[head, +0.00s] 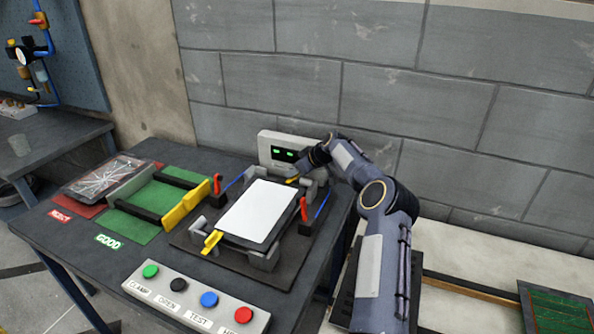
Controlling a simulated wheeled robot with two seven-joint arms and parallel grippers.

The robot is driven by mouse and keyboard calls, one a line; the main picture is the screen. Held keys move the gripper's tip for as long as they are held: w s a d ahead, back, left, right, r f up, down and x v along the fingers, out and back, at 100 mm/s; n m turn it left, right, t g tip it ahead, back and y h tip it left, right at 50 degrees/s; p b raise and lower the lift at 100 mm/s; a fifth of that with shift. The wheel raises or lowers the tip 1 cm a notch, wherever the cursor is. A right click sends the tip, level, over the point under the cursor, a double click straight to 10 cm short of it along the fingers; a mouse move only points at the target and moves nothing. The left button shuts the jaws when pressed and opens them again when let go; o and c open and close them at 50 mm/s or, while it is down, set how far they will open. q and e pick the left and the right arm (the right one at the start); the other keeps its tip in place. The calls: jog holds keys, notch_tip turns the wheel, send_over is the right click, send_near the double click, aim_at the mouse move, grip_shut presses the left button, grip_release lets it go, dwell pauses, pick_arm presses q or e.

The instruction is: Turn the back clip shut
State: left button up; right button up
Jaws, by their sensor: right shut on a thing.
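A white panel (258,211) lies in the dark fixture (187,238) on the table. The back clip (291,180) is a small yellow piece at the panel's far right corner. My right gripper (298,175) reaches in from the right and is shut on the back clip; its fingers and the clip's far part are hard to make out. A yellow front clip (212,241) sits at the panel's near left edge. My left gripper is not in view.
A grey box with green lights (279,147) stands right behind the fixture. Red-handled clamps (304,210) flank the panel. A button box (195,299) is in front. Green and red mats (155,205) with a cracked panel (107,174) lie left.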

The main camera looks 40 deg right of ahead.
jog(key=shift+f, duration=0.15)
dwell(0.4)
jog(key=o, duration=1)
jog(key=shift+r, duration=0.2)
jog(key=b+v, duration=0.1)
jog(key=v, duration=0.5)
jog(key=shift+s+d+b, duration=0.15)
jog(key=shift+d+b, duration=0.05)
jog(key=shift+b, duration=0.1)
jog(key=shift+s+r, duration=0.45)
jog(key=shift+r, duration=0.1)
